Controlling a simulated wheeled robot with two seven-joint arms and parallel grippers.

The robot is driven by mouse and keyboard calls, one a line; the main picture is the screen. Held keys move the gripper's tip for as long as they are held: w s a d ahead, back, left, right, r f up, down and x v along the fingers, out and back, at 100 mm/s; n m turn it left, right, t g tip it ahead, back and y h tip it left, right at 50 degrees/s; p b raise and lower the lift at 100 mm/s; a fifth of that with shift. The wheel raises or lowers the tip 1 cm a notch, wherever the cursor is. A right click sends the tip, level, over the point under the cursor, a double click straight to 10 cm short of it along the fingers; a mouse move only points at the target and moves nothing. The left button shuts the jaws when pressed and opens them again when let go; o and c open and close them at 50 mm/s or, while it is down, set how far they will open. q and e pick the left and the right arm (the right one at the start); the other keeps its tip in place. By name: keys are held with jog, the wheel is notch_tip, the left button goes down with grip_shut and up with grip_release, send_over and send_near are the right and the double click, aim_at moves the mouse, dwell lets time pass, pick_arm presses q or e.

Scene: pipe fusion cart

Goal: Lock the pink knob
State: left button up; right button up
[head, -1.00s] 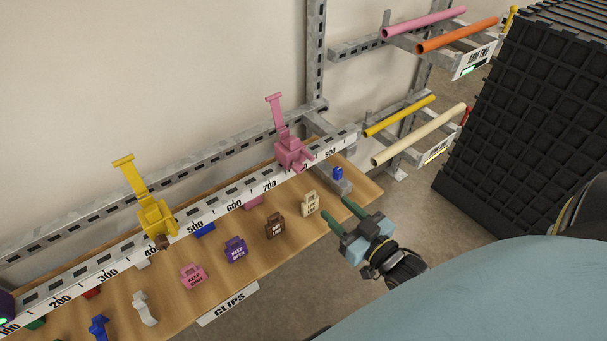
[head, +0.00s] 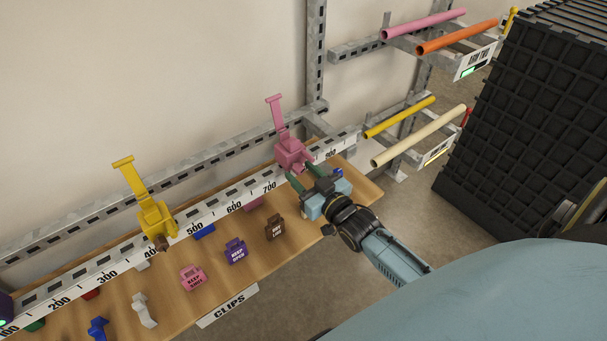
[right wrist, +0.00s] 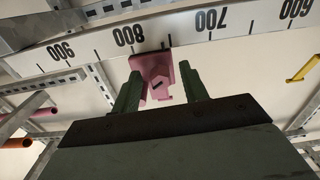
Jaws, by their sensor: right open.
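The pink clamp (head: 290,152) sits on the ruler rail (head: 232,204) between the 700 and 800 marks, with its long pink lever (head: 275,112) standing up. Its lower pink part, which seems to be the knob (head: 308,164), points toward my right gripper. My right gripper (head: 302,176) is open just in front of the clamp's lower part. In the right wrist view the pink part (right wrist: 155,75) shows between and beyond the two green fingers (right wrist: 161,88), closer to the left finger. Whether a finger touches it I cannot tell. My left gripper is not in view.
A yellow clamp (head: 152,214) stands farther left on the rail. Several tags lie on the wooden shelf (head: 262,258), including a purple one (head: 236,250) and a brown one (head: 275,227). Pipes on racks (head: 420,140) and a black grid block (head: 525,130) are at right.

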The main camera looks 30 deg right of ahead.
grip_shut()
dwell(0.3)
